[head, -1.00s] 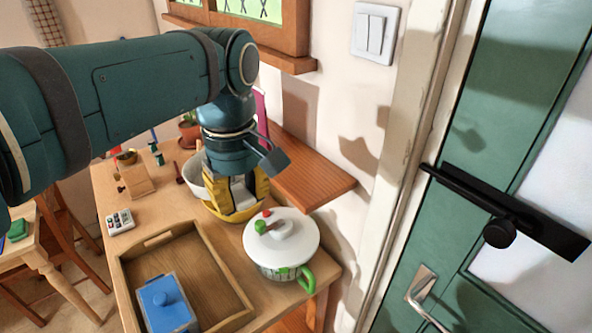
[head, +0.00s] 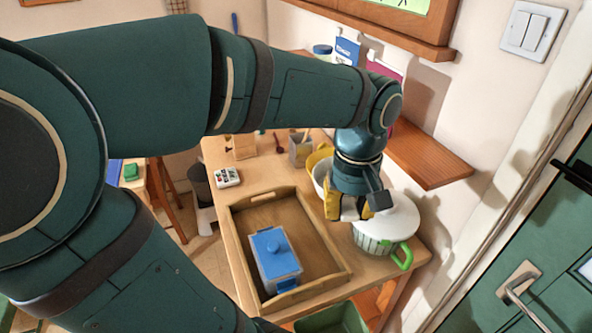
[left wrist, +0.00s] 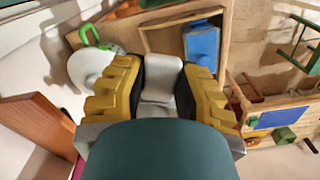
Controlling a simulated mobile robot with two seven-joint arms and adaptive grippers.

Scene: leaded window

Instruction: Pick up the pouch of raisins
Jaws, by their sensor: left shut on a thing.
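My left gripper (head: 348,210) has yellow fingers and points down beside the white-lidded pot, above the right part of the table. It is shut on a silvery grey thing, which looks like the pouch of raisins (left wrist: 160,82); no label can be read. In the left wrist view the pouch sits between the two yellow fingers of the left gripper (left wrist: 160,75). Its lower end is hard to make out in the head view. My right gripper is not in view.
A pot (head: 373,240) with a white lid and green handle stands close to the gripper. A wooden tray (head: 240,222) holds a blue-lidded container (head: 276,262). A bowl (head: 320,172) stands behind the gripper. A wooden shelf (head: 430,160) juts from the wall at right.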

